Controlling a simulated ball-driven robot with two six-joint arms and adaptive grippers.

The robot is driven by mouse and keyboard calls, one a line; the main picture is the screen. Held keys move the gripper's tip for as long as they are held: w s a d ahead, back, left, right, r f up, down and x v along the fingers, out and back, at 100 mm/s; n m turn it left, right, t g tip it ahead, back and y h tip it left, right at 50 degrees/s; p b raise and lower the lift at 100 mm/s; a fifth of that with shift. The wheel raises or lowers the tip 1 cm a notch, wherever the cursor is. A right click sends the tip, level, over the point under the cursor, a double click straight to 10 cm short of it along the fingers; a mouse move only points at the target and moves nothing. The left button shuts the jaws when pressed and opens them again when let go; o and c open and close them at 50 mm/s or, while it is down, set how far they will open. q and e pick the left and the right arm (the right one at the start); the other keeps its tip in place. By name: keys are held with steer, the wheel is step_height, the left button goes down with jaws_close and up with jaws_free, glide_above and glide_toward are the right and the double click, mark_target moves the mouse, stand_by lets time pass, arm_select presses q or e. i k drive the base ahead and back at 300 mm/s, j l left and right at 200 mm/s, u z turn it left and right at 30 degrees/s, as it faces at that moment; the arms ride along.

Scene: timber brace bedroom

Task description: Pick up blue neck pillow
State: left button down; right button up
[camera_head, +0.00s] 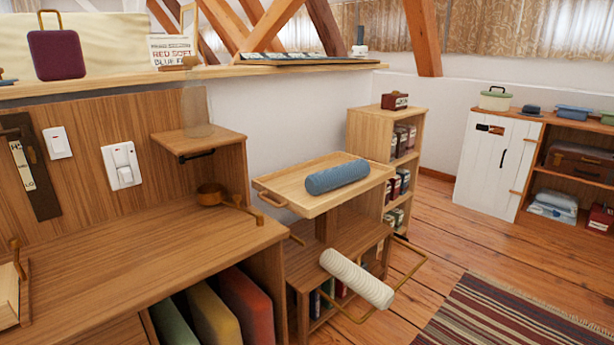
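A blue ribbed roll-shaped pillow (337,177) lies on its side on a light wooden tray (290,190). The tray has a wooden rim and a brass-coloured handle at its left end. The pillow sits toward the tray's right part and its top and near side are unobstructed. A white ribbed roll (357,279) of similar shape lies lower and nearer, apart from the blue one. Neither of my grippers shows in the head view.
A bookcase (390,118) stands behind the tray. Brass-coloured rails (412,262) stick out near the white roll. Open floor (440,225) lies to the right.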

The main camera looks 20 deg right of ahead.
mark_target(317, 183)
steer(key=i+l+u, duration=0.55)
steer(key=l+u, duration=0.3)
steer(key=l, duration=0.15)
